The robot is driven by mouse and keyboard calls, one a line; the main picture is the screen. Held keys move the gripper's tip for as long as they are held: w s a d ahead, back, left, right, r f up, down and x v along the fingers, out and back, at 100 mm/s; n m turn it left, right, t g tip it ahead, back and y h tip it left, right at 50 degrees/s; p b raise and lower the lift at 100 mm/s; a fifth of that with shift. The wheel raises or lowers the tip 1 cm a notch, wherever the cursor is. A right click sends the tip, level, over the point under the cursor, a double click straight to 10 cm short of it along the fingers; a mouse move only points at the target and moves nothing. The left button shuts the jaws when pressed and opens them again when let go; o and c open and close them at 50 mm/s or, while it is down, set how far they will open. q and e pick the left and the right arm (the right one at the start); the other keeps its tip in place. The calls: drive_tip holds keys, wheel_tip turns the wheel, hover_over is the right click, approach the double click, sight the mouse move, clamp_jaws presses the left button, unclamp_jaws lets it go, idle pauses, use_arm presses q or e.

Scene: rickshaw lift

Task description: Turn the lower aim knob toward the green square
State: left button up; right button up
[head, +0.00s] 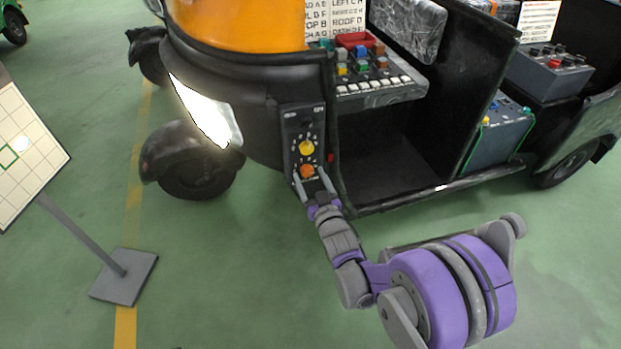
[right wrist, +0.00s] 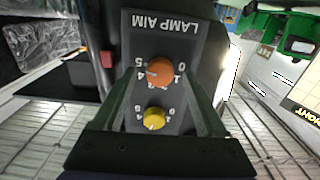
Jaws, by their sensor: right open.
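The lower aim knob is an orange knob (head: 307,171) on a dark panel (head: 291,130) beside the rickshaw's lit headlamp (head: 205,110). It also shows in the right wrist view (right wrist: 159,71), upside down, by the "LAMP AIM" label and a numbered dial. A yellow knob (head: 306,147) sits above it. My right gripper (head: 314,184) is open at the orange knob; in the right wrist view its fingers (right wrist: 160,80) lie either side of it. Contact cannot be told. The green square (head: 8,156) is on the gridded white board (head: 40,155), with a bright spot just up and right of it. My left gripper is not in view.
The board stands on a grey base (head: 125,277) at left. The front wheel (head: 195,165) is left of the panel. A switch console (head: 375,80) and the open cabin lie to the right. The green floor in front is clear.

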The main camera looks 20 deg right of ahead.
clamp_jaws()
drive_tip(key=shift+n, duration=0.3)
drive_tip(key=n, duration=0.3)
drive_tip(key=shift+n, duration=2)
unclamp_jaws()
